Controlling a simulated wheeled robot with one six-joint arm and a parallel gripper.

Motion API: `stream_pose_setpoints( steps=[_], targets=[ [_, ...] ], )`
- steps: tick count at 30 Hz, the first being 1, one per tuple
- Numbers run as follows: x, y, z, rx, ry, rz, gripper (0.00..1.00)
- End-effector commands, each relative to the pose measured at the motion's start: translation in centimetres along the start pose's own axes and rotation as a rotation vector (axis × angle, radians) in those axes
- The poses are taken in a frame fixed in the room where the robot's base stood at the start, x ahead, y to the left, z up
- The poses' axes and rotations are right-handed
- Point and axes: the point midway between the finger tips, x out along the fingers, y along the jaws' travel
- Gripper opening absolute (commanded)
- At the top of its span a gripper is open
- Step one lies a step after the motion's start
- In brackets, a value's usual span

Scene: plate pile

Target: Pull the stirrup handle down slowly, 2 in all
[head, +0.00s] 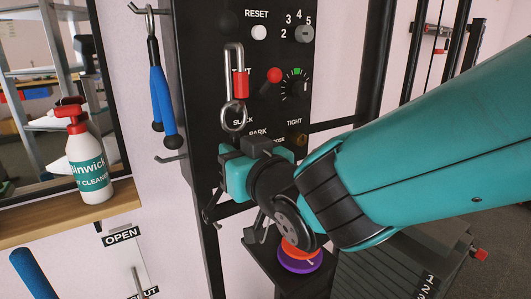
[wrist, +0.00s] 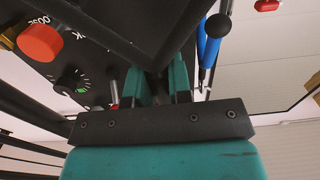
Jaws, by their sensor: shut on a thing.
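My gripper (head: 247,163) is in front of the black upright panel in the head view, teal fingers closed. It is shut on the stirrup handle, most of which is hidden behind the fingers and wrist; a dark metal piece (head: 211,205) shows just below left. A metal clip with a red sleeve (head: 240,85) and a ring (head: 233,115) hang directly above the gripper. In the wrist view the teal fingers of my gripper (wrist: 157,88) stand close together, with a large dark shape (wrist: 150,35) beyond them. The grip itself is not clear there.
The panel carries a white reset button (head: 259,33), a red-knobbed lever (head: 273,75) and a dial (head: 296,87). Blue handles (head: 162,100) hang on a hook at left. A spray bottle (head: 88,160) stands on a wooden ledge. Orange and purple discs (head: 300,262) lie below my wrist.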

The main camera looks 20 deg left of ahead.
Motion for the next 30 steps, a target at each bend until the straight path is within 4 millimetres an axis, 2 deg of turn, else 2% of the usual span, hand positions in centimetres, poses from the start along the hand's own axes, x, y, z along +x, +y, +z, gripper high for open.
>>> stream_pose_setpoints(
  steps=[10, 22, 30],
  targets=[
    [0.0, 0.0, -2.0, -0.001, -0.007, 0.0, 0.0],
    [0.0, 0.0, -2.2, -0.001, -0.008, 0.0, 0.0],
    [0.0, 0.0, -4.2, -0.001, -0.007, 0.0, 0.0]
  ],
)
